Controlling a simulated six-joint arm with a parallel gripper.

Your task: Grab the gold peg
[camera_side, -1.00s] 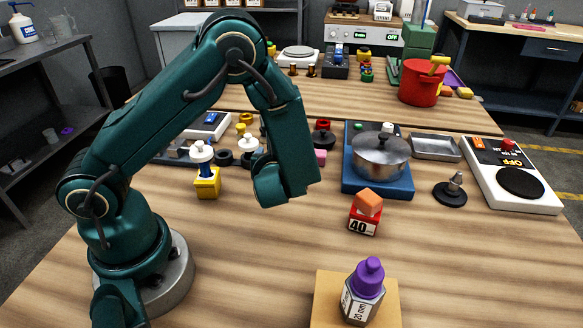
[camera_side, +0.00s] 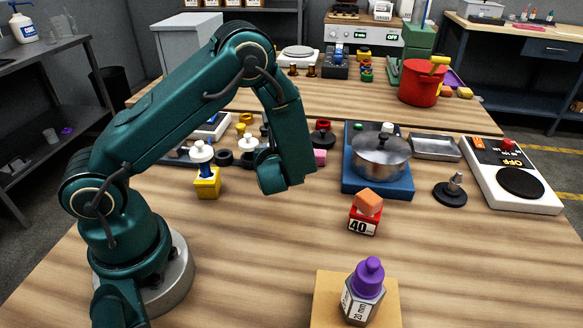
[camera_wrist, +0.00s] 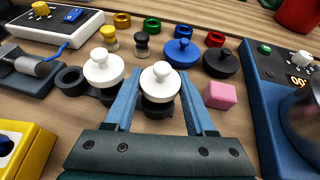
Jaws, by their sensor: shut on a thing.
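My gripper (camera_wrist: 160,88) shows in the wrist view as two blue fingers, one on each side of a white-knobbed piece (camera_wrist: 160,80) with a dark lower part. The gripper is shut on this piece. A peg with a gold-yellow top (camera_wrist: 108,33) and a dark band stands farther off, up and left of the fingers and apart from them. A yellow-topped piece also shows in the side view (camera_side: 240,130). In the side view my arm hides the fingertips and what they hold.
Another white-knobbed piece (camera_wrist: 103,66) and a black ring (camera_wrist: 74,78) sit close left of the fingers. A pink block (camera_wrist: 220,95) and blue and black knobbed pieces (camera_wrist: 181,50) are to the right. A pot (camera_side: 380,155) on a blue stove stands beyond.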

